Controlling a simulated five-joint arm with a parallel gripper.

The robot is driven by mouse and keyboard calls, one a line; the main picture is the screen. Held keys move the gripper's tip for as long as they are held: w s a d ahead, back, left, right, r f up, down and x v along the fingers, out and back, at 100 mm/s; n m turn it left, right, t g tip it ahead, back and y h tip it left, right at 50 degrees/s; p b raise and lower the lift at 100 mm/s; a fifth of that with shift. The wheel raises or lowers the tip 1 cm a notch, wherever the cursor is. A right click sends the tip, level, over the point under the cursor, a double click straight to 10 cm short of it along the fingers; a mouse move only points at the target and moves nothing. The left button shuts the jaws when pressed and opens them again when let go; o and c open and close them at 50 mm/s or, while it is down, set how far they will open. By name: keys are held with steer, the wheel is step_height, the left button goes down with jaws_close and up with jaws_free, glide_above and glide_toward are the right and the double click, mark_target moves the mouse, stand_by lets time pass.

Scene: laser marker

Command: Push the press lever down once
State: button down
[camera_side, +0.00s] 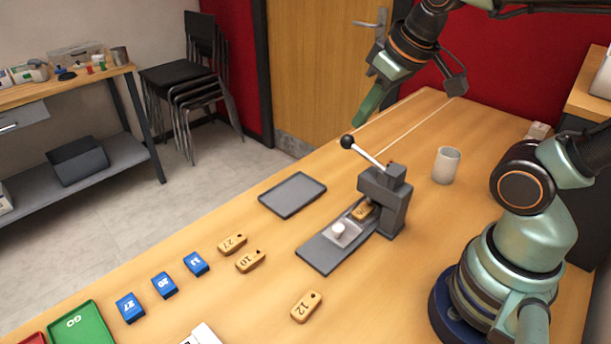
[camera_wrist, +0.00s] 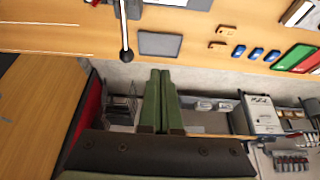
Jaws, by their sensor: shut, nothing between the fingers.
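The press (camera_side: 385,190) is a grey block on a flat base on the wooden table. Its lever (camera_side: 368,154) is a thin bright rod that slants up and left to a black ball knob (camera_side: 347,142). A tan tag (camera_side: 362,211) sits in the press, partly hidden under its head. My gripper (camera_side: 363,118) is shut and empty, in the air above the knob and apart from it. In the wrist view the green fingers (camera_wrist: 160,75) lie together, and the lever's black knob (camera_wrist: 126,55) shows to their left.
A dark grey tray (camera_side: 293,194) lies left of the press. Tan tags (camera_side: 307,306) and blue tags (camera_side: 165,285) lie toward the front left, near a green tray (camera_side: 80,328). A white cup (camera_side: 446,165) stands right of the press.

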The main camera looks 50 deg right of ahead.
steer(key=w+d+r+g, duration=0.5)
steer(key=w+d+r, duration=0.1)
steer(key=w+d, duration=0.1)
steer(key=shift+w+r, duration=0.35)
steer(key=shift+w, duration=0.2)
steer(key=shift+d, duration=0.1)
glide_toward(366, 154)
steer(key=w+f, duration=0.4)
steer(key=w, duration=0.1)
steer(key=shift+w+d+f, duration=0.2)
steer(key=shift+w+f, duration=0.05)
steer(key=shift+f, duration=0.05)
